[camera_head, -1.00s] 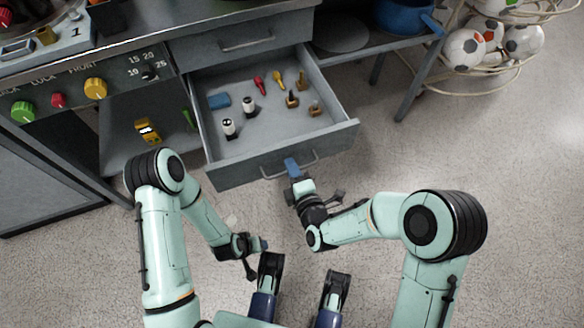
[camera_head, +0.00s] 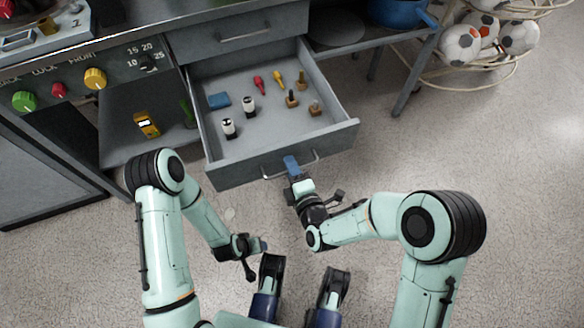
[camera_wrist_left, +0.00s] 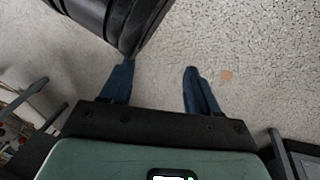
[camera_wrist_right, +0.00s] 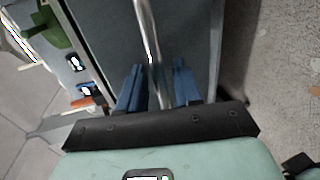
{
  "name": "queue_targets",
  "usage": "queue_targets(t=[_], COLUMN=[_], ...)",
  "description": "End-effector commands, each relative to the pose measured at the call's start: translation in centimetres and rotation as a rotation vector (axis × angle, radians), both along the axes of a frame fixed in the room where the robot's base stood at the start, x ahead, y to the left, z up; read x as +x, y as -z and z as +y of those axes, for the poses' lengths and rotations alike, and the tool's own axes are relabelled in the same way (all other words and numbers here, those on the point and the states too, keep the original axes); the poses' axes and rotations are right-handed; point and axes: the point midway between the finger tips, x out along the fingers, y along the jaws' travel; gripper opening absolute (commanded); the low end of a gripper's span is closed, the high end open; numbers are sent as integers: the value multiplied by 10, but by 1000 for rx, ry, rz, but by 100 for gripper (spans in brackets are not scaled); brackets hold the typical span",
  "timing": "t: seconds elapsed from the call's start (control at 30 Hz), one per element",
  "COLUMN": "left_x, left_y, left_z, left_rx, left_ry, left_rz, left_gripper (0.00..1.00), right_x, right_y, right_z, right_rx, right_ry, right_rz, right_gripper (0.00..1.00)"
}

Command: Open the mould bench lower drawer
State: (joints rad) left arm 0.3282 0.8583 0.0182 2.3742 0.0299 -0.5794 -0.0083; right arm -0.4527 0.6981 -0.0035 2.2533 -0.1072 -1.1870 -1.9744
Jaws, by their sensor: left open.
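The lower drawer (camera_head: 240,173) of the grey mould bench is pulled far out, its inside in view from above. Its metal handle (camera_head: 315,158) runs along the front face. My right gripper (camera_head: 291,165) is at the handle's middle. My left gripper (camera_head: 263,245) is open and empty over the floor, away from the drawer. Its spread fingers (camera_wrist_left: 158,75) show in the left wrist view.
Small tools, stampers and a blue block (camera_head: 219,101) lie in the drawer. The upper drawer (camera_head: 240,35) is shut. A yellow device (camera_head: 147,124) sits on an open shelf at left. A rack of footballs (camera_head: 490,40) stands at back right. Floor at right is clear.

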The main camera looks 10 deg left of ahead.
Motion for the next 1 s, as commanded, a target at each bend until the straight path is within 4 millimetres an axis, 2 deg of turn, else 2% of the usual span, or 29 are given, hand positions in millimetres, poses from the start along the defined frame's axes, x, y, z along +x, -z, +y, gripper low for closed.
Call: queue_targets(t=[0.33,0.47,0.6,0.7,1.0], left_x=[3,10,18,10,-50], left_y=[-3,-11,-20,-26,-71], left_z=[-1,-2,-3,-6,-37], left_rx=[0,2,2,-6,-87], left_ry=[1,1,4,10,73], left_rz=[-9,-35,-62,-42,116], left_gripper=[61,61,61,61,61], right_x=[-7,-24,-52,-70,-91], right_y=[-2,-7,-14,-19,-27], right_z=[-5,-17,-35,-47,-61], right_rx=[-1,-2,-2,-3,-4], right_ry=[0,0,0,-1,1], right_rz=[0,2,2,4,3], right_gripper=[34,34,34,34,34])
